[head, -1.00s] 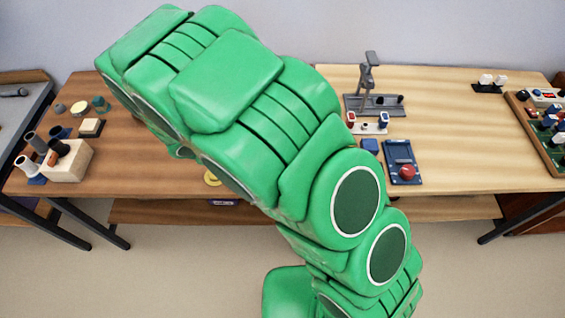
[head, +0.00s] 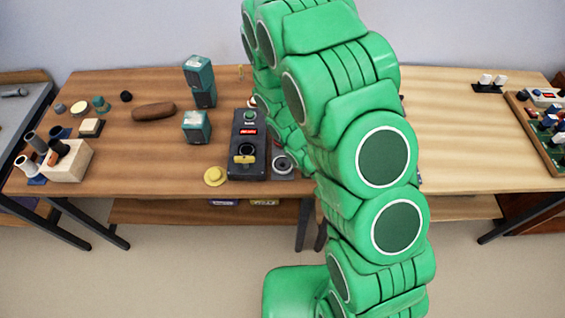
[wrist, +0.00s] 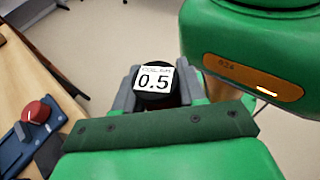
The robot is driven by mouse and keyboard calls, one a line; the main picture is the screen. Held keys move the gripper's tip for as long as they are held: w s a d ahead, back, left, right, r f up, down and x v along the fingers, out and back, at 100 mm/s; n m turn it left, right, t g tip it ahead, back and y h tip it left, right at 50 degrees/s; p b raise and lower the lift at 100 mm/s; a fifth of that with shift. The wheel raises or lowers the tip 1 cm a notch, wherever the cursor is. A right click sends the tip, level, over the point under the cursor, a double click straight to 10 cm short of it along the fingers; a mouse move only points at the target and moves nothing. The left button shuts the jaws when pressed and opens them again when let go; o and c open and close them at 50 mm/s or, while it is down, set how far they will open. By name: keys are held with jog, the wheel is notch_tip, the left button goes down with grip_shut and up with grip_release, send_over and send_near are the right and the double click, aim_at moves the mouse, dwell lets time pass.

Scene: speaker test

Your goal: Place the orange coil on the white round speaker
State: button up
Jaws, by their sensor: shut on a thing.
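In the wrist view my gripper (wrist: 157,88) is shut on a black-topped thing (wrist: 154,82) with a white label reading 0.5. A little dark brown shows at its side; I cannot tell whether it is the orange coil. In the head view my gripper is hidden behind my green arm. A pale-ringed round thing with a dark centre (head: 284,163) sits on a grey plate beside my arm; I cannot tell whether it is the white round speaker. No other clearly orange coil shows.
A wooden block (head: 72,160) holds dark tubes. The wrist view shows a blue tray (wrist: 17,150) with a red knob (wrist: 36,112) near the table edge.

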jog(key=s+a+f+m+g+y, duration=0.1)
jog(key=s+a+m+g+y, duration=0.2)
jog(key=s+a+m+y, duration=0.4)
jog(key=w+a+m+t+y, duration=0.2)
jog(key=w+a+m+y, duration=0.1)
jog(key=a+m+y, duration=0.6)
notch_tip(320, 180, up, 7)
jog(key=m+t+y, duration=0.7)
jog(key=m+t, duration=0.5)
jog(key=t, duration=0.1)
send_over(277, 163)
jog(key=shift+f, duration=3.95)
jog(key=shift+f, duration=0.1)
jog(key=o, duration=1.1)
jog(key=shift+c, duration=0.2)
